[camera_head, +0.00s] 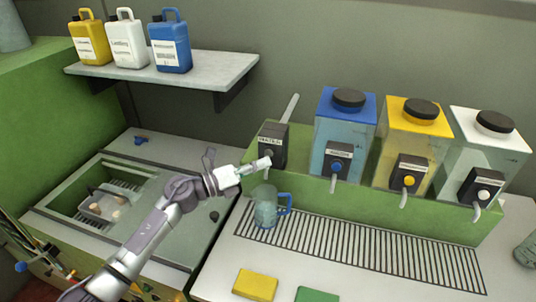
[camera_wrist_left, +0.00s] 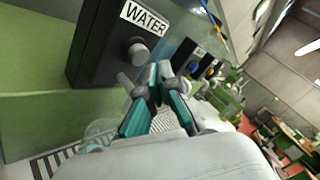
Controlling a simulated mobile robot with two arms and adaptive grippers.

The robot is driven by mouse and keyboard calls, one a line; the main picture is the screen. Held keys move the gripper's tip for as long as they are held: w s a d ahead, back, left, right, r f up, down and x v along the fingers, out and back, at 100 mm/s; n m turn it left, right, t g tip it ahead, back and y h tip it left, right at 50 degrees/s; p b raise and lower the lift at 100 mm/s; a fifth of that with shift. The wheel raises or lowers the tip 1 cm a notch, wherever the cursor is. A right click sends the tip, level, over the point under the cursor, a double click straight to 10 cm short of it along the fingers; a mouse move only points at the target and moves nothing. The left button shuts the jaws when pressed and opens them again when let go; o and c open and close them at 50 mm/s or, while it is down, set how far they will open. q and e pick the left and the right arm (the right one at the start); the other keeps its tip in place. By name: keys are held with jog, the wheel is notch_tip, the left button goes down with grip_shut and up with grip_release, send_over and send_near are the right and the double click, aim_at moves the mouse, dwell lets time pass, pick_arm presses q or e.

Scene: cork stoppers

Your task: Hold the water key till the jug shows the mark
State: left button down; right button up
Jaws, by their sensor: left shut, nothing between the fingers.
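The water dispenser is a dark box (camera_head: 273,146) with a label; in the left wrist view its label reads WATER (camera_wrist_left: 143,18). Its round grey key (camera_wrist_left: 136,52) sticks out below the label. My left gripper (camera_head: 264,164) is shut and empty, its fingertips (camera_wrist_left: 157,78) close to the key; I cannot tell whether they touch it. The clear jug (camera_head: 265,213) with a blue handle stands upright on the slatted drain below the dispenser. In the left wrist view the jug (camera_wrist_left: 97,134) is partly hidden by the fingers. Its water level and mark are unreadable. My right gripper is out of view.
Blue (camera_head: 331,150), yellow (camera_head: 395,150) and white (camera_head: 470,150) lidded tanks with taps stand right of the water box. A yellow sponge (camera_head: 256,284) and a green one (camera_head: 317,295) lie in front of the drain (camera_head: 350,248). A sink basin (camera_head: 78,215) is at left.

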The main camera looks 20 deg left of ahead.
pick_arm(q)
jog(key=s+p, duration=0.1)
jog(key=s, duration=0.4)
dwell(0.8)
